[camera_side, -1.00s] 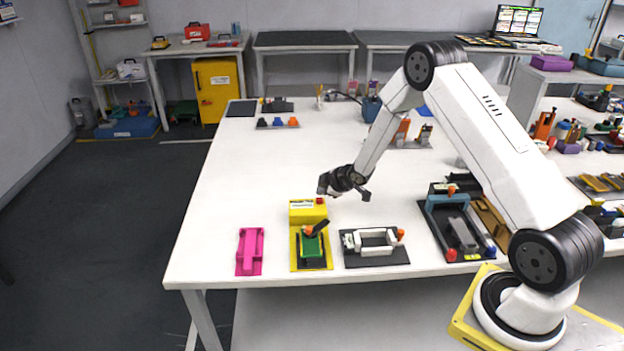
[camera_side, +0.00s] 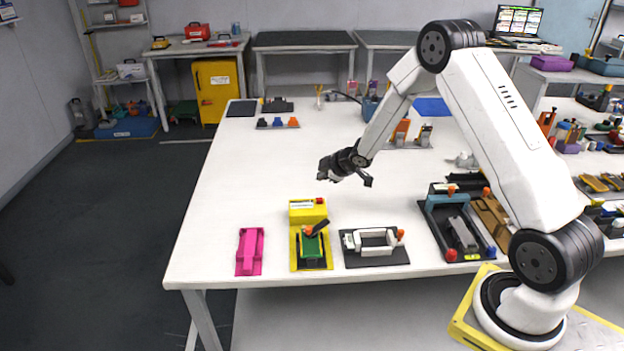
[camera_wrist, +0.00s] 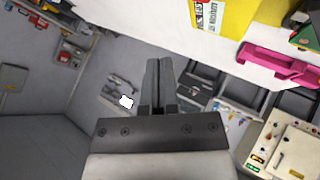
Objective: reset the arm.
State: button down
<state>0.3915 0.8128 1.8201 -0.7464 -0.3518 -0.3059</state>
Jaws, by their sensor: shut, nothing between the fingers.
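My gripper (camera_side: 326,174) hangs in the air above the white table (camera_side: 240,190), behind and above the row of fixtures at the table's front. Its fingers are shut with nothing between them. In the wrist view the two dark fingers (camera_wrist: 158,88) lie side by side, touching. No pouch cell can be told for sure in these frames.
Along the front edge stand a pink holder (camera_side: 250,251), a yellow station with a green part (camera_side: 312,246), a dark plate with a white frame (camera_side: 376,246) and a blue-posted fixture (camera_side: 461,232). The table's left middle is clear.

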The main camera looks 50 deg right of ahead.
dwell(0.5)
jog(key=s+a+r+m+g, duration=0.3)
jog(key=s+a, duration=0.5)
jog(key=s, duration=0.4)
jog(key=s+a+r+m+g, duration=0.3)
jog(key=s+a+r+m, duration=0.2)
jog(key=s+a, duration=0.4)
jog(key=s, duration=0.4)
jog(key=shift+s+a+r+g, duration=0.2)
jog(key=shift+a+r+g, duration=0.05)
jog(key=shift+a+g, duration=0.05)
